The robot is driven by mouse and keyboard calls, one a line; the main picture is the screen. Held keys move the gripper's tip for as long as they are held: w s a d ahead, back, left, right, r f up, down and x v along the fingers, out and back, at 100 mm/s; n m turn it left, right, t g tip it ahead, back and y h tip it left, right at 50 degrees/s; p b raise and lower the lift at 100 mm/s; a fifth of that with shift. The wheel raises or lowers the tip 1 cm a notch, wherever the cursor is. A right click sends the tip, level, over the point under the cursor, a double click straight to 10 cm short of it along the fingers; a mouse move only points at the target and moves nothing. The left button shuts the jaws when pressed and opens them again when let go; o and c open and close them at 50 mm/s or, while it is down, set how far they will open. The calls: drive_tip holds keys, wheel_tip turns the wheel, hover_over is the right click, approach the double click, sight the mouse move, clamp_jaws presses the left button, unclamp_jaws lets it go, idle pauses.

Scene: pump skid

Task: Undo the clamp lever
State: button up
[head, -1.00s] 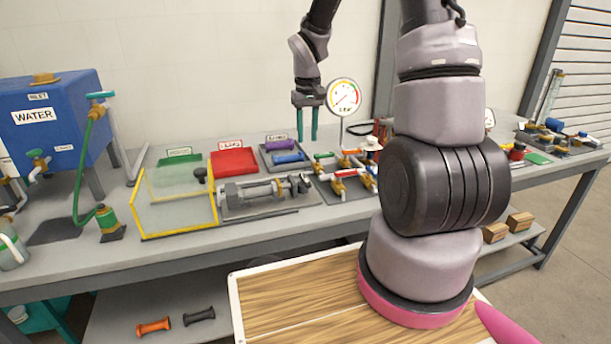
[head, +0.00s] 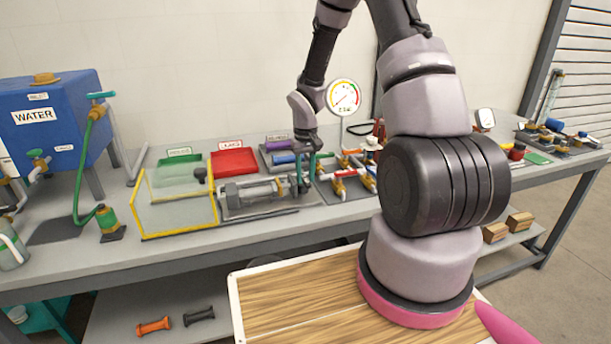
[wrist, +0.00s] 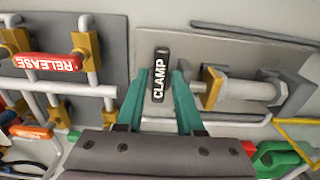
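The clamp lever (wrist: 160,76) is a black handle with the white word CLAMP, seen in the wrist view near the top middle. It lies beside the clear cylinder unit (wrist: 243,88), which also shows in the head view (head: 255,190). My gripper (wrist: 160,80) has two teal fingers, spread apart, one on each side of the lever. I cannot tell whether they touch it. In the head view my gripper (head: 305,182) is low at the right end of the cylinder unit, and the lever is hidden there.
A red RELEASE lever (wrist: 48,63) on brass-fitted pipes stands left of the clamp lever in the wrist view. A yellow-edged clear guard (head: 180,205) stands left of the cylinder unit. A gauge (head: 343,97) rises behind, and a red tray (head: 234,161) lies at the back.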

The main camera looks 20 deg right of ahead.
drive_tip(key=shift+f, duration=0.1)
clamp_jaws()
drive_tip(key=shift+d+n, duration=0.1)
drive_tip(key=shift+n, duration=0.2)
drive_tip(key=n, duration=0.2)
drive_tip(key=d+n, duration=0.1)
drive_tip(key=n, duration=0.2)
drive_tip(key=shift+w+d+n, duration=0.15)
drive_tip(key=shift+w+n, duration=0.1)
drive_tip(key=shift+n, duration=0.05)
drive_tip(key=n, duration=0.3)
drive_tip(key=w+d+n, duration=0.1)
drive_tip(key=n, duration=0.4)
drive_tip(key=w+n, duration=0.1)
drive_tip(key=n, duration=0.2)
drive_tip(key=shift+w+d+n, duration=0.15)
drive_tip(key=shift+w+n, duration=0.05)
drive_tip(key=shift+n, duration=0.1)
